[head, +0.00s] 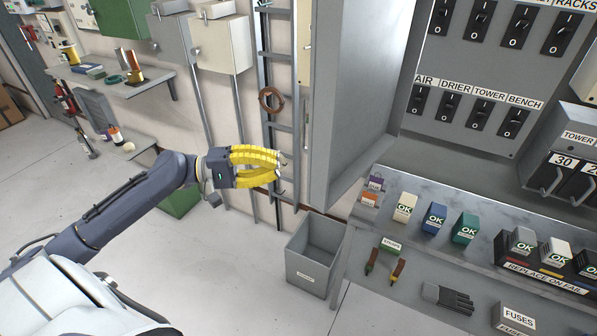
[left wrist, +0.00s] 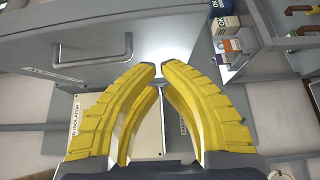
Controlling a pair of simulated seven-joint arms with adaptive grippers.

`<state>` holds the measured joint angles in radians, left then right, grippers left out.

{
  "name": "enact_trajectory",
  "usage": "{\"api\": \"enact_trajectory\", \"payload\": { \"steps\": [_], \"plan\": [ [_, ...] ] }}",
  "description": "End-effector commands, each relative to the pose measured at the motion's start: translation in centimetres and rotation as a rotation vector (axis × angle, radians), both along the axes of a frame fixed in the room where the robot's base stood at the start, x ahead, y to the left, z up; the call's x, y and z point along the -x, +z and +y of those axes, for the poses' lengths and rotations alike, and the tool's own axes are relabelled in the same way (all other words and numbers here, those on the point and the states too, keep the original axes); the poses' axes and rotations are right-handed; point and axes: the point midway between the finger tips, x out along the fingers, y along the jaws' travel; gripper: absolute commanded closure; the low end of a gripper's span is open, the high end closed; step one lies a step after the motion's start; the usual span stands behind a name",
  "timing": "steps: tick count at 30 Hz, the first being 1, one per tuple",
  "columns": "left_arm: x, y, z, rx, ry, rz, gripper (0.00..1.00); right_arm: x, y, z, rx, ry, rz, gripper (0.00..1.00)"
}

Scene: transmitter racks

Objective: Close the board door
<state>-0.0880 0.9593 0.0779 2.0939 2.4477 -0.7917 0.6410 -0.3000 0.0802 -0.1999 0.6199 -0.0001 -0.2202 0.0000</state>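The grey board door (head: 362,85) stands swung open at the left side of the switch panel (head: 480,70) in the head view. In the left wrist view a grey panel (left wrist: 130,25), seemingly the door's outer face, fills the upper left and carries a bar handle (left wrist: 95,50). My left gripper (head: 281,164) has yellow ribbed fingers and is left of the door's lower part, apparently not touching it. In the left wrist view its fingertips (left wrist: 160,69) almost meet, with nothing seen held between them. My right gripper is out of view.
A grey bin (head: 316,255) stands below the door. A bench (head: 400,265) at the right holds small labelled boxes, a glove (head: 447,298) and a fuses box (head: 514,318). A cable ladder (head: 281,90) runs up the wall behind my gripper. Open floor lies at the left.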

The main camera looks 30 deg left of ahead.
Motion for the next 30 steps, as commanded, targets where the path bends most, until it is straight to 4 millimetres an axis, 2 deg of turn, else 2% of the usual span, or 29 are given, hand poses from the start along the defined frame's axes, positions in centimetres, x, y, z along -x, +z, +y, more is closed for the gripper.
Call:
{"api": "enact_trajectory", "payload": {
  "steps": [8, 15, 21, 30],
  "plan": [
    [-1.7, 0.1, -2.9, -0.001, -0.002, -0.004, 1.0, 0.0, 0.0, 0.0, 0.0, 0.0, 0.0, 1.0],
    [-0.9, 0.0, -5.5, -0.001, -0.001, -0.001, 1.0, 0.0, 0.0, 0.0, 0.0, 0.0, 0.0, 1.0],
    [-0.7, 0.0, -6.3, -0.001, 0.001, -0.002, 1.0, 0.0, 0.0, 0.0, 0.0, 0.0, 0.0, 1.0],
    [-0.6, 0.0, -6.5, -0.001, 0.0, -0.001, 1.0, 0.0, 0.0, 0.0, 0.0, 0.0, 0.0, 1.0]
  ]
}}
